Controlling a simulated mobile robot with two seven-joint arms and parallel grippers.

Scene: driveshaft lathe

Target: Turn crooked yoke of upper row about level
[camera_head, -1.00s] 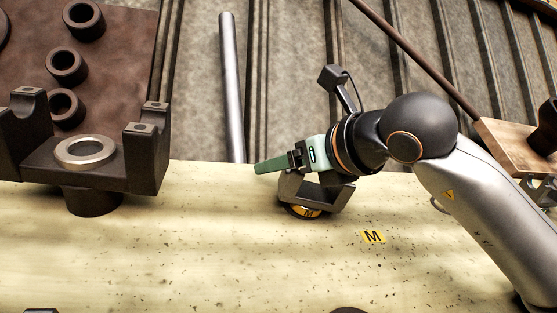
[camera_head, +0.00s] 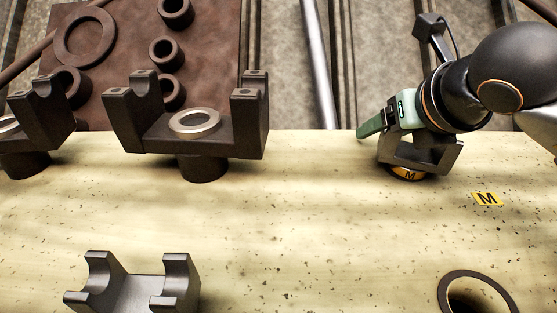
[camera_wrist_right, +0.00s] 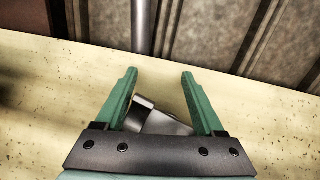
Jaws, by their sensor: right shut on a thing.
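The dark grey yoke (camera_head: 440,156) at the right of the upper row stands on the pale bench top, above a yellow M mark. It looks turned askew in the head view. My right gripper (camera_head: 376,124) is at its top with green fingers, shut on it. In the right wrist view, part of the yoke (camera_wrist_right: 160,122) shows between the fingers (camera_wrist_right: 158,78); the rest is hidden by the gripper body. Two more upper-row yokes, a middle one (camera_head: 253,135) with a steel ring and a left one (camera_head: 45,118), stand farther left. My left gripper is not in view.
A lower-row yoke (camera_head: 135,290) stands near the front left, and a dark ring (camera_head: 447,296) near the front right. A rusty plate (camera_head: 215,50) with several bushings lies behind. A steel rod (camera_head: 318,70) lies behind the bench. The bench middle is clear.

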